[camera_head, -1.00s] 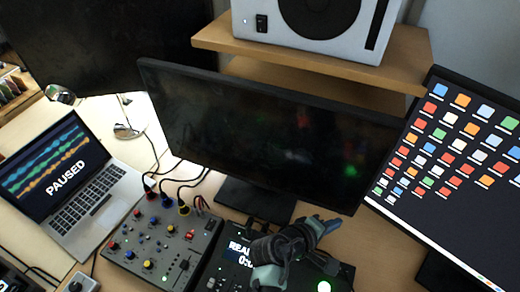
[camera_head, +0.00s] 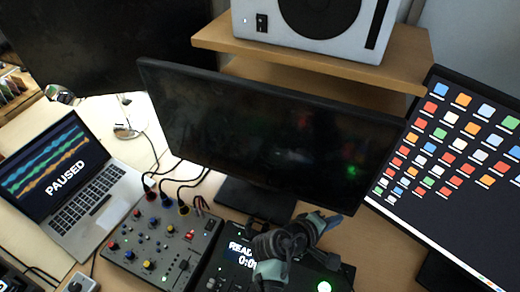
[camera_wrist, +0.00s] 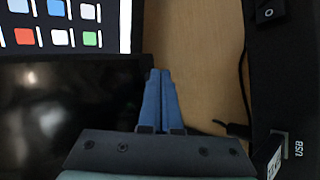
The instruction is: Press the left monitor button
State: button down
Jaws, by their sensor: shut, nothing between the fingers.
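The middle monitor (camera_head: 265,130) is dark and stands left of a lit monitor with app icons (camera_head: 465,170). A larger black screen (camera_head: 110,40) is at the upper left. I cannot make out a button on any of them. My gripper (camera_head: 334,220) is low by the middle monitor's bottom right edge, its blue fingers together and empty. In the wrist view, the shut fingers (camera_wrist: 160,74) point up between the dark monitor (camera_wrist: 60,115) and bare wood. Whether they touch the monitor I cannot tell.
A mixer (camera_head: 160,240) with cables and a device with a lit display (camera_head: 240,262) stand below the monitor. A laptop (camera_head: 70,185) reads PAUSED. A speaker (camera_head: 310,25) sits on a shelf. In the wrist view, a black device with a USB label (camera_wrist: 285,90) stands at right.

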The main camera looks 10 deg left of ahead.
jog(key=shift+w, duration=0.15)
dwell(0.3)
jog(key=shift+s+a+p, duration=0.1)
jog(key=shift+s+p, duration=0.3)
jog(key=shift+s, duration=0.25)
jog(key=shift+s+a+p, duration=0.3)
jog(key=shift+s+p, duration=0.15)
jog(key=shift+s, duration=0.5)
jog(key=shift+s+a+p, duration=0.25)
jog(key=shift+s+p, duration=0.2)
jog(key=shift+s, duration=0.55)
jog(key=shift+s+a+p, duration=0.3)
jog(key=shift+s+p, duration=0.15)
jog(key=shift+s, duration=0.5)
